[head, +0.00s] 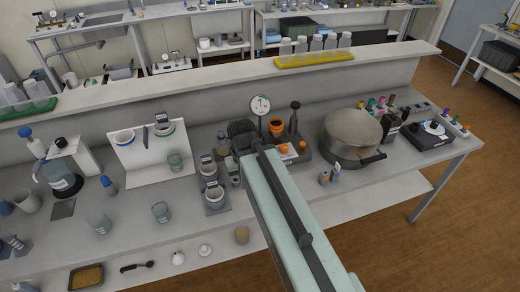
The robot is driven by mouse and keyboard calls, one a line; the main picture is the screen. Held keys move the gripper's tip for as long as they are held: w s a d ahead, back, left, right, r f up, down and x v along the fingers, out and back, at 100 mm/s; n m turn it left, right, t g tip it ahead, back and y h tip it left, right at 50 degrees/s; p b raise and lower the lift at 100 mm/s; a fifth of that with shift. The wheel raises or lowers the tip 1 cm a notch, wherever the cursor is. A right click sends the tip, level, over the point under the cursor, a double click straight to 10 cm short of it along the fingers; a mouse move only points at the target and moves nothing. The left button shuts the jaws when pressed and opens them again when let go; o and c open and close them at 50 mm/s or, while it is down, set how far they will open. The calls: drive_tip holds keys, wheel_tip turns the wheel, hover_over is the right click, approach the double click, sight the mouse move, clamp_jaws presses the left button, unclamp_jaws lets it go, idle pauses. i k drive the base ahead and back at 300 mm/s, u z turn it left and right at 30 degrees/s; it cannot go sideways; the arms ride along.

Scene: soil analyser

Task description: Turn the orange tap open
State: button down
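A dark bench device (291,161) stands mid-bench, partly hidden behind my arm. On its front are two small round orange parts, one at the left (284,148) and one at the right (301,145). A larger orange ring or cup (276,125) sits behind them. I cannot tell which of these is the orange tap, or how it is turned. My pale green arm reaches in from the bottom. Its dark gripper (243,131) is just left of the orange parts, apart from them in the picture. Its fingers are too small and dark to read.
A round gauge (260,104) and a black-knobbed upright (294,112) rise behind the device. A large metal pot (350,135) stands to its right. Small grey instruments (214,196) stand close left of my arm. A raised shelf (200,85) runs behind.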

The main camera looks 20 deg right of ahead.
sight(284, 148)
drive_tip(key=u, duration=0.9)
drive_tip(key=k, duration=1.35)
drive_tip(key=z, duration=1)
drive_tip(key=i, duration=1.25)
drive_tip(key=u, duration=0.05)
